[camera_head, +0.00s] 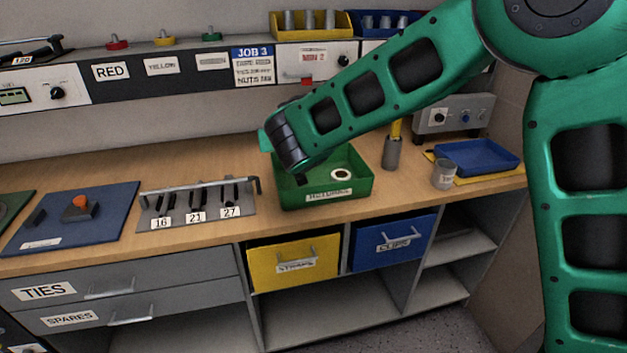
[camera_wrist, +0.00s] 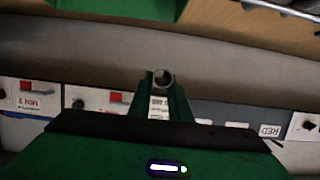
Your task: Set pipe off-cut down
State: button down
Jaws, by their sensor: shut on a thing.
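The pipe off-cut (camera_wrist: 163,77) is a short grey hollow tube, seen nearly end-on in the wrist view. My gripper (camera_wrist: 164,86) is shut on it, one green finger on each side. In the head view my wrist and forearm hide the fingers and the pipe off-cut. There my wrist is over the left back part of a green open tray (camera_head: 325,192) with a white label. The tray's green edge also shows at the top of the wrist view (camera_wrist: 115,8). How high the pipe off-cut is above the bench cannot be told.
A white ring (camera_head: 341,174) lies in the tray. A rack with hex keys (camera_head: 197,205) stands left of it, and a blue mat (camera_head: 70,218) further left. A yellow-handled tool (camera_head: 392,150), a grey cup (camera_head: 444,174) and a blue tray (camera_head: 478,157) are to the right.

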jog(key=shift+f, duration=0.2)
jog(key=shift+w+d+f, duration=0.25)
jog(key=shift+d+f, duration=1.5)
jog(key=shift+d, duration=0.1)
jog(key=shift+w+d+f, duration=0.25)
jog(key=shift+d+f, duration=1.5)
jog(key=shift+d, duration=0.05)
jog(key=shift+w+d+f, duration=0.25)
jog(key=shift+d+f, duration=1.5)
jog(key=shift+d, duration=0.1)
jog(key=shift+f, duration=0.6)
jog(key=c, duration=1.6)
grip_release()
jog(key=shift+c, duration=0.2)
jog(key=shift+r, duration=0.25)
jog(key=v, duration=1.2)
jog(key=shift+r, duration=0.4)
